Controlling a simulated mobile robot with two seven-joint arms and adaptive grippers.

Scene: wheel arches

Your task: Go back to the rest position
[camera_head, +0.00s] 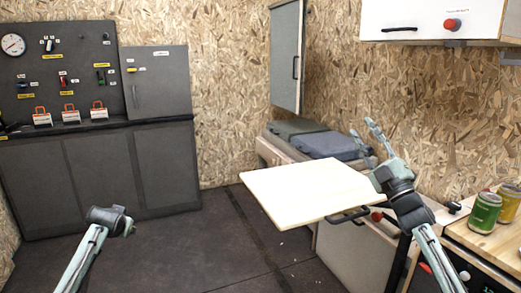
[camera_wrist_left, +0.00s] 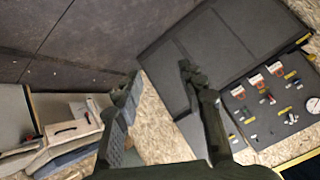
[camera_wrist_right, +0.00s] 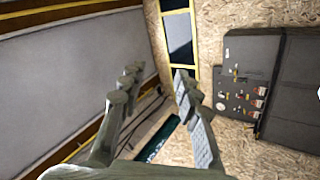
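My right gripper (camera_head: 380,138) is raised over the right rear corner of a pale board, its fingers pointing up and apart. In the right wrist view its two fingers (camera_wrist_right: 158,90) are spread with nothing between them. My left arm comes in at the lower left of the head view, over the dark floor; its fingers cannot be made out there. In the left wrist view the left gripper (camera_wrist_left: 160,85) has its two fingers spread and empty. Neither gripper touches any object that I can see.
The pale board (camera_head: 305,190) juts out left of the right-hand counter. Two cans, one green (camera_head: 484,213), stand on the wooden worktop (camera_head: 478,243). A white overhead cabinet (camera_head: 430,18) hangs at upper right. A dark tool panel (camera_head: 70,75) stands at left. The floor (camera_head: 200,250) between is clear.

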